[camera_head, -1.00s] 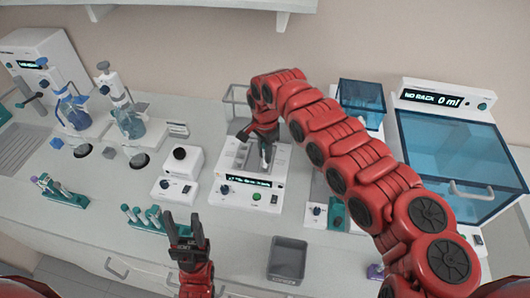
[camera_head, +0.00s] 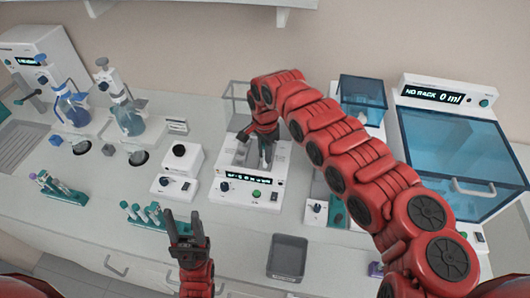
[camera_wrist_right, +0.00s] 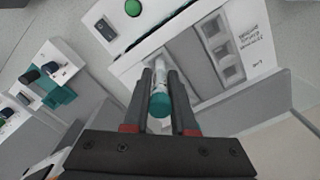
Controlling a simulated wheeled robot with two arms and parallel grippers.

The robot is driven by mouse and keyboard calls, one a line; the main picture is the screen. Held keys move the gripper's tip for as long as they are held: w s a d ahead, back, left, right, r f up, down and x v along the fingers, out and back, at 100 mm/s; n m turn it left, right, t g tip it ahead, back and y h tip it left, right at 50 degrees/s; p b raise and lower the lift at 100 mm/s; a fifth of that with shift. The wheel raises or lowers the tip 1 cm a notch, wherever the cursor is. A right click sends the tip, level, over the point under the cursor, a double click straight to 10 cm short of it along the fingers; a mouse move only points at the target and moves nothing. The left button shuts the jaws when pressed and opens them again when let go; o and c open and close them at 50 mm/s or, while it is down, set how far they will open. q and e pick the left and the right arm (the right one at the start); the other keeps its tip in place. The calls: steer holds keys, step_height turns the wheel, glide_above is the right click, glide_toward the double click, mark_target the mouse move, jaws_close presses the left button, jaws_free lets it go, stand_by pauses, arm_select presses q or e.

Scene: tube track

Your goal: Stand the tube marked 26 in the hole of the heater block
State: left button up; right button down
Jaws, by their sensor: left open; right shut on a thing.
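My right gripper (camera_head: 258,147) is shut on a tube with a teal cap (camera_wrist_right: 160,104). Its pale body shows between the fingers in the right wrist view; I cannot read its number. The heater block (camera_head: 248,194), a white unit with a lit display and a green button, is under this gripper. It also shows in the right wrist view (camera_wrist_right: 150,42), with a grey recessed part beside the tube. Whether the tube's lower end is in a hole is hidden. My left gripper (camera_head: 187,238) is open and empty over the front of the bench.
Racks with several tubes stand at the left (camera_head: 60,191) and front left (camera_head: 147,218). A grey bin (camera_head: 288,257) is in front of the heater block. A small white device (camera_head: 180,172) stands left of it. My right arm covers much of the bench to its right.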

steer(key=shift+f+b, duration=0.3)
steer(key=shift+f, duration=0.35)
steer(key=c, duration=0.7)
jaws_free()
steer(key=shift+o, duration=0.2)
steer(key=shift+r, duration=0.1)
step_height(320, 180, up, 6)
steer(key=p, duration=0.3)
step_height(320, 180, up, 11)
steer(key=p, duration=0.1)
steer(key=shift+p, duration=0.3)
steer(key=shift+r, duration=0.1)
